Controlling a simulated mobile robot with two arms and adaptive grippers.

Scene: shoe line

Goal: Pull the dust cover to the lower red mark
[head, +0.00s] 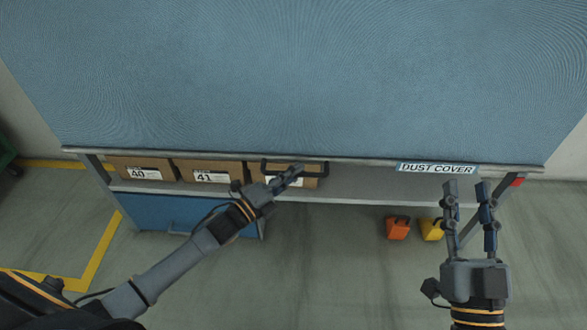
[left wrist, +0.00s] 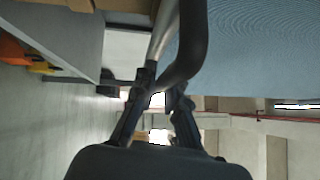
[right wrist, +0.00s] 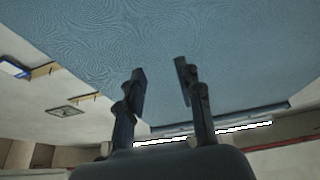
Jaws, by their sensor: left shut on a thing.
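The dust cover (head: 300,80) is a large blue textured sheet. Its grey bottom bar (head: 350,161) carries a "DUST COVER" label and a black handle (head: 265,168). The bar hangs in front of the rack, a little above the shelf. A red mark (head: 517,182) shows on the right post, just below the bar's right end; no other red mark is in view. My left gripper (head: 296,173) is shut on the handle, whose black tube (left wrist: 190,45) passes at the fingertips in the left wrist view. My right gripper (head: 468,186) is open and empty, below the label.
Cardboard boxes (head: 209,171) marked 40 and 41 sit on the shelf (head: 365,190) behind the bar. A blue drawer unit (head: 165,212) is below at left. An orange item (head: 397,229) and a yellow item (head: 431,230) are low near my right gripper. Open floor lies in front.

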